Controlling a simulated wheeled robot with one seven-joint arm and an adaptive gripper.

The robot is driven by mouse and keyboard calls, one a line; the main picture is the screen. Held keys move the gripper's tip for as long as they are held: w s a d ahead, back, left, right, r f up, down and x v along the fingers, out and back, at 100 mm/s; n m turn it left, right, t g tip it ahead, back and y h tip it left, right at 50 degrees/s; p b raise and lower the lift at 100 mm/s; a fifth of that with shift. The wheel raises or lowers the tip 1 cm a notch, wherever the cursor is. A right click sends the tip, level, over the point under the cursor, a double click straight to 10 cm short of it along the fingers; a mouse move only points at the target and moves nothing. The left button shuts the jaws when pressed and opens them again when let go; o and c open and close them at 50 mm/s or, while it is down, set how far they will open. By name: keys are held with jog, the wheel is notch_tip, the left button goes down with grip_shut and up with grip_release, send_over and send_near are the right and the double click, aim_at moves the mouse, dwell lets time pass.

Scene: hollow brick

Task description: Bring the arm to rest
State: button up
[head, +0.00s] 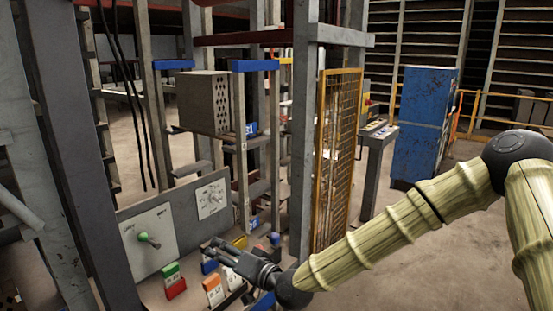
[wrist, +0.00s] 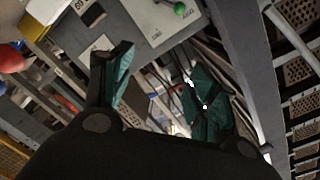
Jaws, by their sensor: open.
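My arm reaches from the right edge of the head view down to the lower middle, with its wood-patterned links bent at a dark elbow joint. My gripper (head: 218,250) is at its end, in front of the control panel (head: 160,218), with its fingers pointing left. In the wrist view my gripper (wrist: 163,82) has its two green-padded fingers spread apart, with nothing held between them. I cannot tell whether it touches the panel desk.
A green-knobbed lever (head: 148,240) and coloured switches, one green and red (head: 174,281), lie close to my gripper. A hollow brick (head: 204,102) sits higher up among metal posts. A yellow mesh guard (head: 336,160) and blue cabinet (head: 423,125) stand behind. Open floor lies at right.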

jog(key=s+d+f+g+h+b, duration=0.2)
jog(key=s+d+f, duration=0.3)
jog(key=f, duration=0.7)
jog(key=s+d+f+g+h+b, duration=0.1)
jog(key=s+d+f+g+h, duration=0.15)
jog(key=s+f, duration=0.65)
jog(key=s+d+f+g+h+b, duration=0.15)
jog(key=s+d+f, duration=0.3)
jog(key=f, duration=0.95)
jog(key=s+d+f+g+h+b, duration=0.1)
jog(key=s+d+f+h, duration=0.1)
jog(key=s+d+f, duration=0.3)
jog(key=s+d+f+g+h+b, duration=0.2)
jog(key=s+d+f, duration=0.3)
jog(key=s+d, duration=0.5)
jog(key=s+d+f+g+h+b, duration=0.1)
jog(key=s+d+f+h, duration=0.2)
jog(key=s+d+f, duration=0.2)
jog(key=s+d, duration=0.3)
jog(key=d, duration=0.1)
jog(key=shift+d+f+m+g+h+b, duration=0.25)
jog(key=shift+f+m+g+h+b, duration=0.05)
jog(key=shift+f+b, duration=0.1)
